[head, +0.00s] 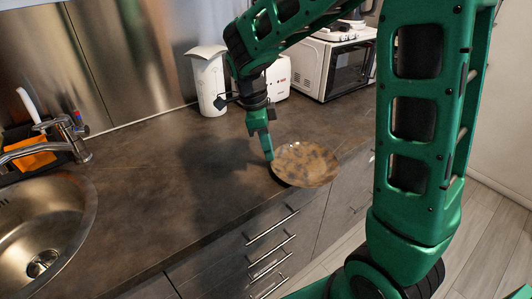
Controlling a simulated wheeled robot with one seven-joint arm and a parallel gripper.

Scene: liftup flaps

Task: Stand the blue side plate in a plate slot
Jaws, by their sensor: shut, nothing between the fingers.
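A round brown plate with a mottled pattern (305,165) lies on the dark countertop near its front edge. No blue plate shows in this view, and I see no plate slot that I can make out clearly. My gripper (269,156) points down at the left rim of the brown plate. Its fingers are shut with nothing seen between them. I cannot tell whether the fingertips touch the rim or stop just short of it.
A steel sink (45,225) with a faucet (70,135) is at the left, with an orange item (30,160) in a dark holder behind it. The middle counter is clear.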

